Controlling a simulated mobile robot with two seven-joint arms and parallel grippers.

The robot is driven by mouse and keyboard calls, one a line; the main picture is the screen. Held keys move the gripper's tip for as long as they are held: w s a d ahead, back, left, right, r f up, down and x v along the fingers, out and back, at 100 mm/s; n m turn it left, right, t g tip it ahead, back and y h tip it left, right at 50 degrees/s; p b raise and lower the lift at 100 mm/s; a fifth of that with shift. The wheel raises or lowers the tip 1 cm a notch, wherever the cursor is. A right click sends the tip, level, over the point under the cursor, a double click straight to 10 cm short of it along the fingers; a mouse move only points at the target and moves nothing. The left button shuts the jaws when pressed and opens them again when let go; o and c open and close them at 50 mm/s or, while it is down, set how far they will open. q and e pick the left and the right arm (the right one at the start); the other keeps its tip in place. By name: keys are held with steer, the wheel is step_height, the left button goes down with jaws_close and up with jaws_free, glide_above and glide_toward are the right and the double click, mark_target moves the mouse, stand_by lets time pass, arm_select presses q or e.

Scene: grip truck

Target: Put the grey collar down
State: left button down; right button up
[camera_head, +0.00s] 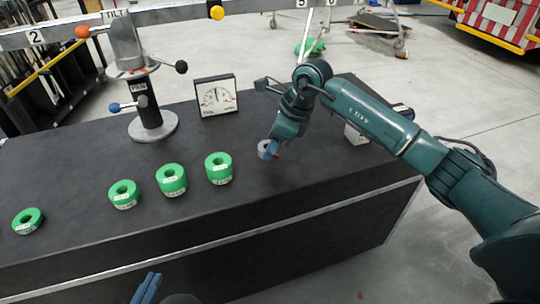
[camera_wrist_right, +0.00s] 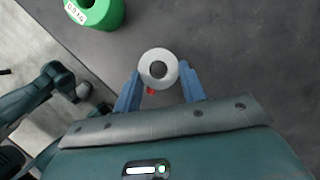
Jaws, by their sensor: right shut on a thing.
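The grey collar (camera_head: 263,149) is a small pale ring over the dark tabletop (camera_head: 95,165), right of the green collars. My right gripper (camera_head: 270,148) is shut on it. In the right wrist view the grey collar (camera_wrist_right: 158,53) sits between the two blue fingers of my right gripper (camera_wrist_right: 160,72), its hole facing the camera. Whether its underside touches the tabletop cannot be told. A small red spot shows at its lower edge. My left gripper (camera_head: 147,288) is at the bottom edge of the head view, apart from the collars; its jaw opening cannot be made out.
Several green collars (camera_head: 219,168) lie in a row left of the grey collar. A white dial gauge (camera_head: 215,96) and a post on a round grey base (camera_head: 153,127) stand behind them. A numbered beam (camera_head: 70,32) crosses the back. Tabletop ahead of the row is clear.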

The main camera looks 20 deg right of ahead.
step_height(320, 180, down, 3)
steer(key=shift+r+b, duration=0.15)
steer(key=shift+b, duration=0.15)
arm_select(q)
steer(key=shift+w+t, duration=0.2)
steer(key=shift+t, duration=0.1)
arm_select(e)
steer(key=shift+f, duration=0.3)
steer(key=shift+f, duration=0.2)
steer(key=o, duration=1.2)
steer(key=shift+r, duration=0.1)
arm_select(q)
steer(key=shift+d, duration=0.1)
